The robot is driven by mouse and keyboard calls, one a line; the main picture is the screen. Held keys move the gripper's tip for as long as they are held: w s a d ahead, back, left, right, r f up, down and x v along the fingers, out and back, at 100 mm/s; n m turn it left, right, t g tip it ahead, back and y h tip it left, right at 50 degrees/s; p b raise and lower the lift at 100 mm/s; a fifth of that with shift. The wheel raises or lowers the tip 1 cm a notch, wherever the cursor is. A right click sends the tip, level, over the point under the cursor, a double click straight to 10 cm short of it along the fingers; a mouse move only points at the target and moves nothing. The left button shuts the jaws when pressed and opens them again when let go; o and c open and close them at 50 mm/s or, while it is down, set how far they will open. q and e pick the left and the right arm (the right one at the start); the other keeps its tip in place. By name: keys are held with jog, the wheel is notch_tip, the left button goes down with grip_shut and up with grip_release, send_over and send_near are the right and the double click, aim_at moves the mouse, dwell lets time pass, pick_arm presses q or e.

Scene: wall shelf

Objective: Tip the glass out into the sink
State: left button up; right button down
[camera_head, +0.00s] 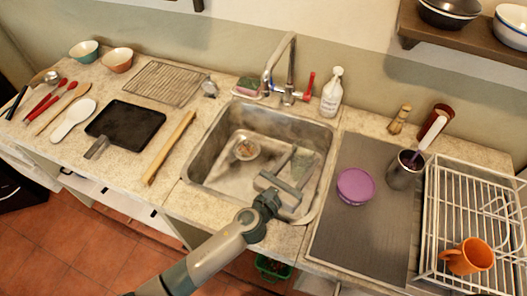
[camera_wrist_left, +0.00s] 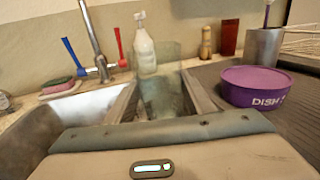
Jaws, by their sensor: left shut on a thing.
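The glass (camera_head: 303,160) is clear with a greenish tint, and it is hard to see whether anything is in it. My left gripper (camera_head: 287,171) is shut on the glass and holds it over the right part of the metal sink (camera_head: 212,153). In the left wrist view the glass (camera_wrist_left: 160,80) stands about upright between the two fingers. The sink basin has a round drain strainer (camera_head: 245,149). My right gripper is not in view.
To the right are a purple tub (camera_head: 355,186), a metal utensil cup (camera_head: 405,172) and a dish rack (camera_head: 432,205) with an orange mug (camera_head: 467,257). A wooden strip (camera_head: 169,147) lies left.

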pick_arm(q)
jog(key=shift+f, duration=0.1)
jog(key=shift+w+a+f+n+b, duration=0.15)
jog(key=shift+a+f+n+b, duration=0.15)
jog(key=shift+n+b, duration=0.35)
jog(key=shift+w+a+f+n+b, duration=0.2)
jog(key=shift+n+b, duration=0.15)
jog(key=shift+n, duration=0.3)
jog(key=shift+w+a+f+n+b, duration=0.2)
jog(key=shift+n+b, duration=0.1)
jog(key=shift+n, duration=0.3)
jog(key=shift+w+a+r+n, duration=0.1)
jog(key=shift+a+r+n, duration=0.1)
jog(key=shift+r+n, duration=0.2)
jog(key=shift+w+a+r+n, duration=0.15)
jog(key=shift+a+n, duration=0.1)
jog(key=shift+n, duration=0.25)
jog(key=shift+a+f, duration=0.1)
jog(key=shift+f, duration=0.15)
jog(key=n, duration=0.3)
jog(key=shift+w+a+r+n, duration=0.25)
jog(key=shift+w+a+n, duration=0.05)
jog(key=shift+w+n, duration=0.1)
